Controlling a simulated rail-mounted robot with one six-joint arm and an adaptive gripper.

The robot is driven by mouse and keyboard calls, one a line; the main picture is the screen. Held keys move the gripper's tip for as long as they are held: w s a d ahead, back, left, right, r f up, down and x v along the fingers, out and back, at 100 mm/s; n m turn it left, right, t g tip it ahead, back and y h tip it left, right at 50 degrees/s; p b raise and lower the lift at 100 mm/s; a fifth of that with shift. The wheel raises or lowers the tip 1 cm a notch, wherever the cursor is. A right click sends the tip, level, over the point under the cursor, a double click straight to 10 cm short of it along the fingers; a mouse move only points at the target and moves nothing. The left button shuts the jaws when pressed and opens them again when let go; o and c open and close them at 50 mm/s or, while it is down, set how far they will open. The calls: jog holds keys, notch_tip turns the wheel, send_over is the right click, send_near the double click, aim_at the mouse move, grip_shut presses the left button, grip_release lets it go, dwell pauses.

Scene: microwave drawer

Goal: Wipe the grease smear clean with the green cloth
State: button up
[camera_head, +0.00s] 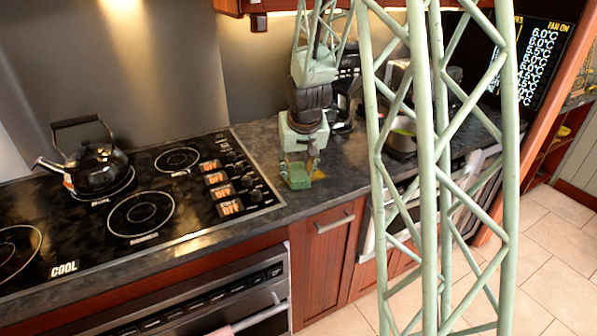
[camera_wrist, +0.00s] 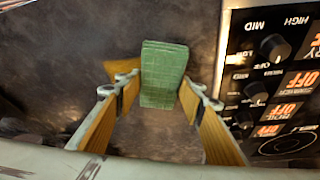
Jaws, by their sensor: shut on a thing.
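The green cloth (camera_head: 298,181) is a small folded block at the counter just right of the cooktop. It also shows in the wrist view (camera_wrist: 163,72), upright in the picture between the two fingertips. My gripper (camera_head: 300,168) is shut on the cloth and points down at the dark stone counter (camera_head: 262,142). In the wrist view my gripper (camera_wrist: 160,90) has its orange-yellow finger pads on either side of the cloth. Whether the cloth touches the counter is hard to tell. I cannot make out the grease smear clearly in either view.
The black cooktop (camera_head: 185,215) lies to the left, with knobs (camera_wrist: 275,47) close to the gripper. A black kettle (camera_head: 95,170) stands on it. A coffee maker (camera_head: 345,95) and a pot (camera_head: 402,140) stand behind and right. The counter around the cloth is mostly clear.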

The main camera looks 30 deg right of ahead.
aim_at(287, 183)
jog(key=shift+a+f+b, duration=0.1)
jog(key=shift+a+b, duration=0.7)
jog(key=shift+b, duration=0.25)
jog(key=shift+w+a, duration=0.1)
jog(key=shift+a, duration=0.15)
jog(key=shift+a+b, duration=0.2)
jog(key=shift+b, duration=0.1)
jog(key=shift+w+a+b, duration=0.1)
jog(key=shift+a+b, duration=0.3)
jog(key=shift+a, duration=0.4)
jog(key=shift+o, duration=0.2)
jog(key=shift+a, duration=0.25)
jog(key=shift+d+p, duration=0.35)
jog(key=shift+p, duration=0.25)
jog(key=shift+c, duration=0.2)
jog(key=shift+d, duration=0.5)
jog(key=shift+d, duration=0.1)
